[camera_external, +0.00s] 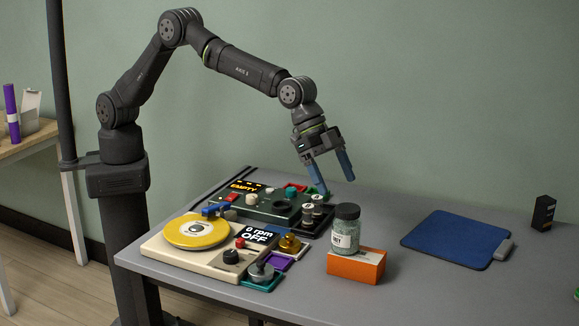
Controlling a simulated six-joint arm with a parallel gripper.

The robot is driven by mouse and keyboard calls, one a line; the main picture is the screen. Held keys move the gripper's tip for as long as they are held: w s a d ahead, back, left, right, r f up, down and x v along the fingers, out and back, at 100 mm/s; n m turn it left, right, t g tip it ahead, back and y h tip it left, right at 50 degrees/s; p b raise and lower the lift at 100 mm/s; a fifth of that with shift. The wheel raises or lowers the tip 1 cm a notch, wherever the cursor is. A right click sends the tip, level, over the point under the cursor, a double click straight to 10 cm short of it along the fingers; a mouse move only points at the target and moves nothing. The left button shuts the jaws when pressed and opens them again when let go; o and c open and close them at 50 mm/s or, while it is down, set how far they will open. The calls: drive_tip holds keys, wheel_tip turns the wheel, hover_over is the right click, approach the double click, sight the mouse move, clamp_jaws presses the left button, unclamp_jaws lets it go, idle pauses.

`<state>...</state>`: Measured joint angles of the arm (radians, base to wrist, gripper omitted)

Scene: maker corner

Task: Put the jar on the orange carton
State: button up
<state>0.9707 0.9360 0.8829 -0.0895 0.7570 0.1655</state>
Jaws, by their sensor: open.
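The jar (345,236) has a dark lid, a pale label and grey-green contents. It stands upright on top of the orange carton (352,267), near the front edge of the table. The jar appears to rest on the carton's upper face, towards its left part. My gripper (335,187) is open and empty, with its blue fingers pointing down. It is above and behind the jar, apart from it, over the area by the control panel.
A cream turntable device (172,247) with a yellow disc and a green control panel (262,206) stand left of the carton. Small knobs sit on coloured pads between them. A blue mat (455,238) and a small black box (543,213) lie right. Bare table separates carton and mat.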

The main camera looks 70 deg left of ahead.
sight(357, 212)
drive_tip(key=shift+v, duration=1.15)
drive_tip(key=shift+f, duration=0.1)
drive_tip(key=x, duration=1.2)
drive_tip(key=shift+w+d, duration=0.1)
drive_tip(key=shift+r, duration=1.6)
